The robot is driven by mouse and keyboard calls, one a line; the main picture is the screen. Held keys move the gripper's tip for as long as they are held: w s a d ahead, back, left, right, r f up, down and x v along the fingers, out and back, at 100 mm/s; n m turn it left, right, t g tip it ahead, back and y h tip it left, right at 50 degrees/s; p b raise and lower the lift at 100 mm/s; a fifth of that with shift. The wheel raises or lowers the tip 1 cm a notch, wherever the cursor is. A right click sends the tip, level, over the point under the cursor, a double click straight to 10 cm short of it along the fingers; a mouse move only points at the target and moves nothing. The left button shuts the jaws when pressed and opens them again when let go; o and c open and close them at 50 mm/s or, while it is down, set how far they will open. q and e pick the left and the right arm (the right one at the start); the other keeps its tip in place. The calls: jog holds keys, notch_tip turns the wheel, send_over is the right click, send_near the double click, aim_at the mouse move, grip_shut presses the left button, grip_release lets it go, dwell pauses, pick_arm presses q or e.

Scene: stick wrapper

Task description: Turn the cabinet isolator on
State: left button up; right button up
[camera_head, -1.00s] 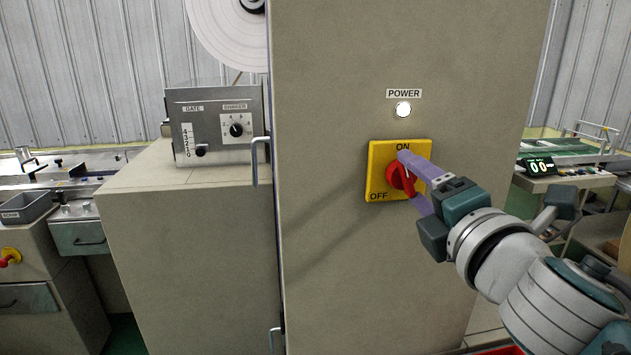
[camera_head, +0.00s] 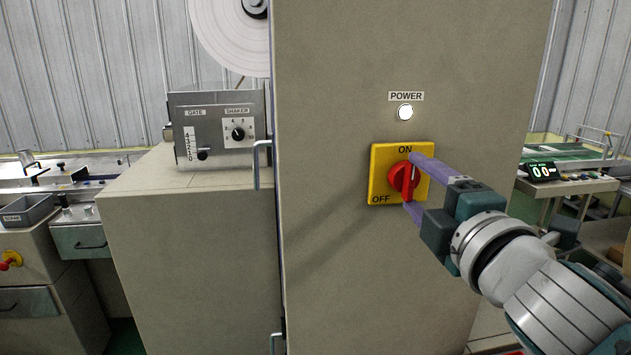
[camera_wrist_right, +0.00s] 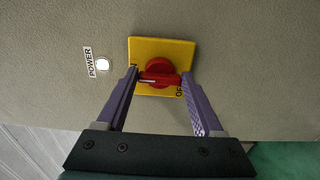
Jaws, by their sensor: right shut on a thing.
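The cabinet isolator is a red rotary knob (camera_head: 397,178) on a yellow plate (camera_head: 381,162), marked ON at the top and OFF at the lower left. Its raised red handle stands about upright, with its upper end below the ON mark. My right gripper (camera_head: 412,183) is shut on the handle, one purple finger at its upper end and one at its lower end. In the right wrist view the red knob (camera_wrist_right: 160,68) sits between the two fingertips. My left gripper is not in view.
A white lamp (camera_head: 405,112) labelled POWER is above the plate on the tall beige cabinet (camera_head: 330,120). A grey control box (camera_head: 218,130) stands on a lower cabinet to the left.

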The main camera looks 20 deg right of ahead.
jog(key=o, duration=1.4)
jog(key=b+v, duration=0.2)
jog(key=v, duration=0.8)
jog(key=shift+a, duration=0.1)
